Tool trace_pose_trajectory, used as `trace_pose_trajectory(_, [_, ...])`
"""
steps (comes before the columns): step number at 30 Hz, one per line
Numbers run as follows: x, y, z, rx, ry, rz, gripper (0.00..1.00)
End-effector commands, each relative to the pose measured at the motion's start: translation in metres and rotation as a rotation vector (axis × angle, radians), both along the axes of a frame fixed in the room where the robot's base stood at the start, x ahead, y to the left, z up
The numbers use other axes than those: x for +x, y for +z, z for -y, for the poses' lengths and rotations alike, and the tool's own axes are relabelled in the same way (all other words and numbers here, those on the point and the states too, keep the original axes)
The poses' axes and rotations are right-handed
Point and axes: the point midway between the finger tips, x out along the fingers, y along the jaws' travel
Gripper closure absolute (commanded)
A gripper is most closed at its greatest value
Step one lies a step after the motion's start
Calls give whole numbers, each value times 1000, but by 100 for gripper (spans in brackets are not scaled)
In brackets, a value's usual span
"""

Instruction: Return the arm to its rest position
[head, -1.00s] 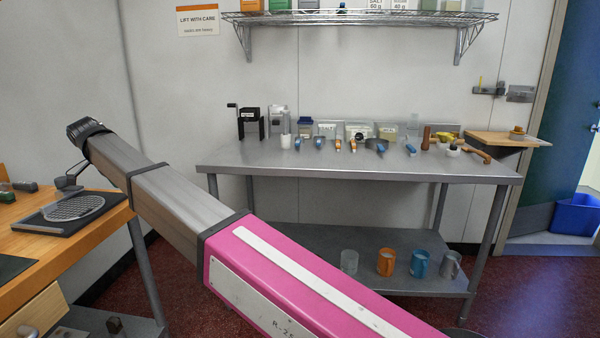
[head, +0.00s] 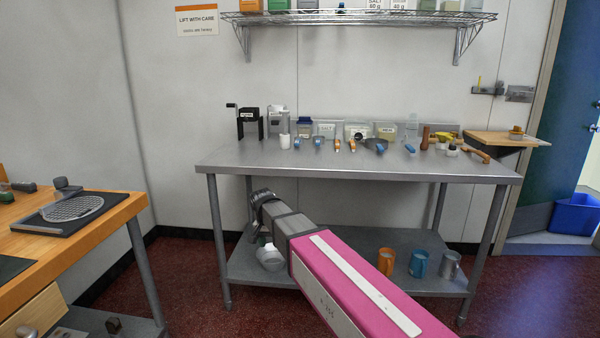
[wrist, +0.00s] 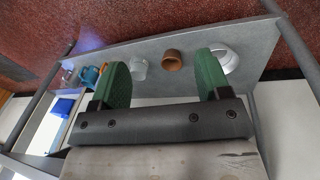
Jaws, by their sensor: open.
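My gripper (wrist: 163,72) shows in the wrist view with its two green fingers spread wide apart and nothing between them. In the head view my arm reaches forward from the lower right, and its far end is in front of the steel table's lower shelf (head: 345,283). The fingers cannot be made out there. In the wrist view, the shelf shows beyond the fingers with a brown cup (wrist: 172,60), a clear glass (wrist: 138,68) and a pale round dish (wrist: 226,58). The cup appears between the fingertips in the picture but apart from them.
The steel table (head: 225,157) carries scoops, tubs and a grinder (head: 249,123). Orange (head: 386,261), blue (head: 419,263) and metal (head: 450,265) mugs stand on its lower shelf. A wooden bench (head: 105,222) is at left. Red floor (head: 190,275) lies open between them.

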Motion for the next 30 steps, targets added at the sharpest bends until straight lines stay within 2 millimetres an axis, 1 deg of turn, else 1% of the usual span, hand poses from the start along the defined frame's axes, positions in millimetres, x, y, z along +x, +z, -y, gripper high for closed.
trace_pose_trajectory(1, [-8,-12,28,7,9,-11,30])
trace_pose_trajectory(2, [-11,-19,41,12,20,-17,30])
trace_pose_trajectory(3, [-14,-27,58,20,34,-24,30])
trace_pose_trajectory(5, [-21,-40,84,31,54,-34,30])
trace_pose_trajectory(6, [-25,-48,101,40,68,-38,30])
trace_pose_trajectory(8, [-34,-59,125,53,86,-47,30])
trace_pose_trajectory(9, [-40,-66,141,61,99,-50,30])
trace_pose_trajectory(11, [-50,-77,164,74,118,-56,30])
trace_pose_trajectory(12, [-57,-83,179,82,130,-58,30])
trace_pose_trajectory(15, [-77,-99,214,103,160,-64,30])
trace_pose_trajectory(18, [-96,-112,244,123,188,-64,30])
trace_pose_trajectory(21, [-113,-121,267,139,211,-64,30])
trace_pose_trajectory(24, [-124,-128,282,149,228,-62,30])
trace_pose_trajectory(27, [-130,-131,289,154,239,-59,30])
trace_pose_trajectory(30, [-131,-132,292,156,242,-57,30])
